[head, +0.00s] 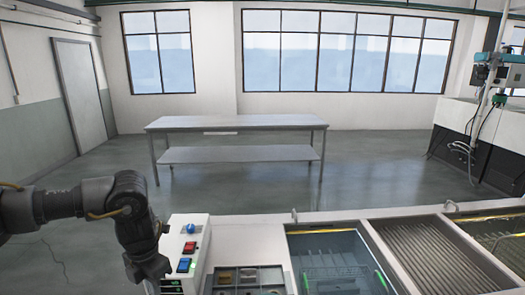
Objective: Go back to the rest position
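My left arm comes in from the left edge and bends down at its dark joint, over the left end of the workstation. Its lower end runs to the bottom edge of the head view, left of the control box (188,243). The fingers of my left gripper are not visible there. My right arm and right gripper do not show. The ultrasonic tank (300,237) stands at the bottom centre, with clear liquid and a wire basket (340,277) inside.
A grey tray with small compartments (222,291) lies left of the tank. A ribbed drain section (430,250) and another basin (500,240) are to the right. A bare metal table (235,123) stands farther back. Open floor (375,180) surrounds it.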

